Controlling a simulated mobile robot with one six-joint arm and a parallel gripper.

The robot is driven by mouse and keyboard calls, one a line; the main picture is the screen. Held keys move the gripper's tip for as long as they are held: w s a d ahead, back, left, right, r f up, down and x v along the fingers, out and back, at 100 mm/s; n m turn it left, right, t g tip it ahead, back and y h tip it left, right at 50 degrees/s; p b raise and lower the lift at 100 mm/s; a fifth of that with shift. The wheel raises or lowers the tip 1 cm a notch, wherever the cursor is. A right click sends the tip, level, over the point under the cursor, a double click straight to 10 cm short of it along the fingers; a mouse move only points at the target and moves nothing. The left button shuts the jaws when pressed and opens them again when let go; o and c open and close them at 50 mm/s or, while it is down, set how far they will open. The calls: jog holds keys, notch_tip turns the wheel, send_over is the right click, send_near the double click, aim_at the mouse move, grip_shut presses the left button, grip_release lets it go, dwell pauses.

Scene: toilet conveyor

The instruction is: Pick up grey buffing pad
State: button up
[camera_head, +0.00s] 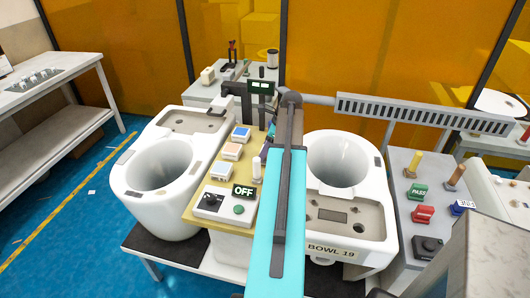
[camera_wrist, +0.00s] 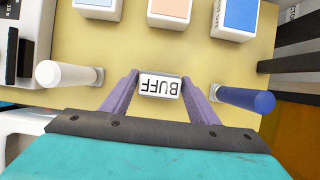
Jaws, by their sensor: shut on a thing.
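In the wrist view, a small block with a white face marked BUFF and a thin grey edge, which I take as the grey buffing pad (camera_wrist: 160,86), sits between the two purple fingers of my gripper (camera_wrist: 160,78). The fingers are closed in on its left and right sides. The lettering is upside down in this view. The yellow board (camera_wrist: 120,45) lies behind it; I cannot tell whether the block touches the board. In the head view my arm hides the gripper and the block.
A white-handled tool (camera_wrist: 68,74) is left of the gripper, a blue-handled one (camera_wrist: 245,98) right. Three white blocks with pale-blue, orange (camera_wrist: 170,8) and blue tops line the board. Toilet bowls (camera_head: 160,165) (camera_head: 345,160) flank it; a button stand (camera_head: 415,210) is at right.

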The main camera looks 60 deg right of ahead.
jog(key=shift+r+b, duration=0.45)
jog(key=shift+r, duration=0.9)
jog(key=s+a+b, duration=0.1)
jog(key=s+a, duration=0.2)
jog(key=s, duration=0.1)
jog(key=s+a+r+b, duration=0.1)
jog(key=s+a, duration=0.2)
jog(key=s, duration=0.1)
jog(key=s+a+b, duration=0.1)
jog(key=s+a, duration=0.2)
jog(key=s, duration=0.2)
jog(key=shift+a+r, duration=0.15)
jog(key=shift+r, duration=0.15)
